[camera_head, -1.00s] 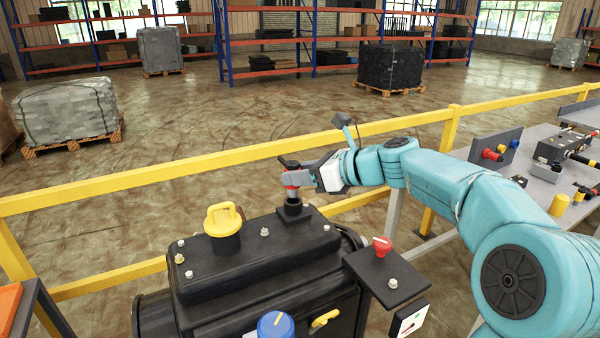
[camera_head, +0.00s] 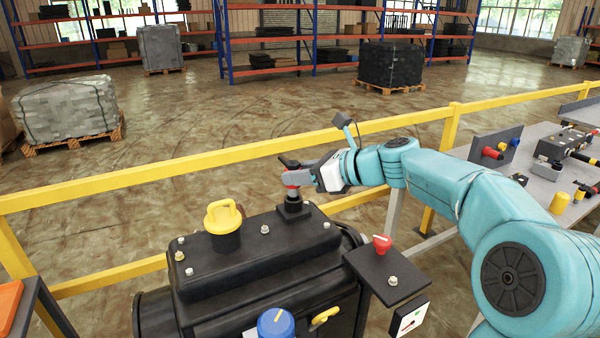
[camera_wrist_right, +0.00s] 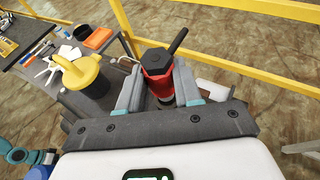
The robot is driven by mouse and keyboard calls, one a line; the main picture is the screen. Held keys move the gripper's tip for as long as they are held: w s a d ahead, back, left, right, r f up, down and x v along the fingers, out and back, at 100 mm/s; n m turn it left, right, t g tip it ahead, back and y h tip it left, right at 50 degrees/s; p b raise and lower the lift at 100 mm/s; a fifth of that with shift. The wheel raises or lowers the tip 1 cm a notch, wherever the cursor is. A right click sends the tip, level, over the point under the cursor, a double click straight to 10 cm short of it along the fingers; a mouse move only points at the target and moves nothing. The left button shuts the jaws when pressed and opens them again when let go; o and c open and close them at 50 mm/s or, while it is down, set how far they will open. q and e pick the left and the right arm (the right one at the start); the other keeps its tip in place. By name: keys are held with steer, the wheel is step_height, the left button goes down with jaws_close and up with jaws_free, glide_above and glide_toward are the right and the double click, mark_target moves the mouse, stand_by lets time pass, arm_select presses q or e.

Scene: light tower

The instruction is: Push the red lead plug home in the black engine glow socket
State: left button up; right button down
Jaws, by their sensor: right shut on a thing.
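The red lead plug (camera_wrist_right: 157,70), with a black top and a black lead stub, is between the fingers of my right gripper (camera_wrist_right: 158,92) in the right wrist view. In the head view the red plug (camera_head: 292,188) stands upright directly above the black glow socket (camera_head: 293,208) on the engine's top. My right gripper (camera_head: 300,180) is shut on the plug from the right side. The plug's lower end is hidden, so I cannot tell how deep it sits in the socket. My left gripper is in neither view.
The black engine (camera_head: 255,258) carries a yellow-handled cap (camera_head: 223,222), several bolts and a blue knob (camera_head: 276,323). A red knob (camera_head: 382,243) stands on a plate at the right. A yellow rail (camera_head: 200,164) runs behind the engine. A table (camera_head: 545,170) with parts is at the right.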

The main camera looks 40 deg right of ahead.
steer(key=shift+f+b, duration=1)
steer(key=shift+f, duration=0.4)
steer(key=c, duration=0.7)
jaws_free()
steer(key=b+v, duration=0.1)
steer(key=v, duration=1.5)
steer(key=shift+s, duration=0.2)
